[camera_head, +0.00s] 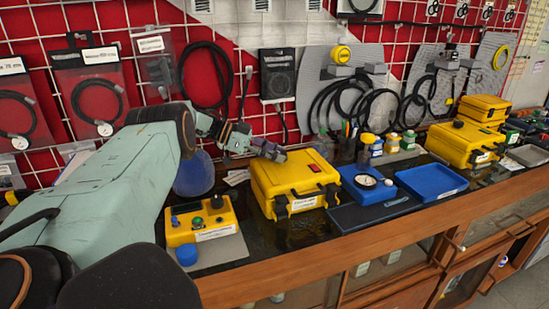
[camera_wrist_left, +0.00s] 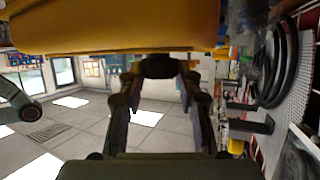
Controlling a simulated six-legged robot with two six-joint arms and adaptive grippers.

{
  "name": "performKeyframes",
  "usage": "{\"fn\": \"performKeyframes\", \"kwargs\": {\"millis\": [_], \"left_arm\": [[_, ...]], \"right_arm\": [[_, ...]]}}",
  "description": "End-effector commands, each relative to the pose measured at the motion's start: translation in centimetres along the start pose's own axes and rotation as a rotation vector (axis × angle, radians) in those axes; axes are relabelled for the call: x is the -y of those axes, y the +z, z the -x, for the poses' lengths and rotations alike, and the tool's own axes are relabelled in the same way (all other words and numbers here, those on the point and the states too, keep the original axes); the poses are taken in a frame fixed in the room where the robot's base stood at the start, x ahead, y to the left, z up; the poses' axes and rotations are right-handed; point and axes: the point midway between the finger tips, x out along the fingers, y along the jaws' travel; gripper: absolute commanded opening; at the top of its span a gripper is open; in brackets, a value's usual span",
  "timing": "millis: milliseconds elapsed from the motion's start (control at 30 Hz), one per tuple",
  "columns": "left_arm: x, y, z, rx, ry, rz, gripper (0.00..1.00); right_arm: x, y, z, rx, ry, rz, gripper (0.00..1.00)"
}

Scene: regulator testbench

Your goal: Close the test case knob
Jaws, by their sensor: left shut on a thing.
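A closed yellow case (camera_head: 277,183) with black latches, a white label and a red switch stands on the dark bench top. My left gripper (camera_head: 268,150) is at its back left top edge in the head view. In the left wrist view a yellow body (camera_wrist_left: 115,28) fills the top, and a black knob-like part (camera_wrist_left: 160,66) sits just below it. My right gripper is not in view.
A small yellow control box (camera_head: 205,220) with knobs and a green button stands left of the case. Blue trays (camera_head: 432,182) and a round gauge (camera_head: 365,180) lie to the right. Another yellow case (camera_head: 460,142) stands farther right. Hoses hang on the wall grid behind.

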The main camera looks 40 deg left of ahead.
Motion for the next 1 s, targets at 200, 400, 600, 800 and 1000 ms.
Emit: {"fn": "performKeyframes", "kwargs": {"millis": [200,400,600,800,1000], "left_arm": [[-0.07,-0.15,-0.21,-0.002,0.011,-0.004,0.03],[-0.08,-0.17,-0.22,-0.002,0.012,-0.004,0.03],[-0.08,-0.15,-0.20,-0.002,0.011,-0.003,0.43],[-0.04,-0.08,-0.10,-0.001,0.009,-0.003,0.57],[-0.02,-0.04,-0.06,0.000,0.008,-0.003,0.57]], "right_arm": [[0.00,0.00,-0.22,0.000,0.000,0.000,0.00],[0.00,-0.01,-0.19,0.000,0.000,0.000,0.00],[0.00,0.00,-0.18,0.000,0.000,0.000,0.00],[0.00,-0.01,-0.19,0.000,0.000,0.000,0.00],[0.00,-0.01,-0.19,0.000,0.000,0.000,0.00]]}}
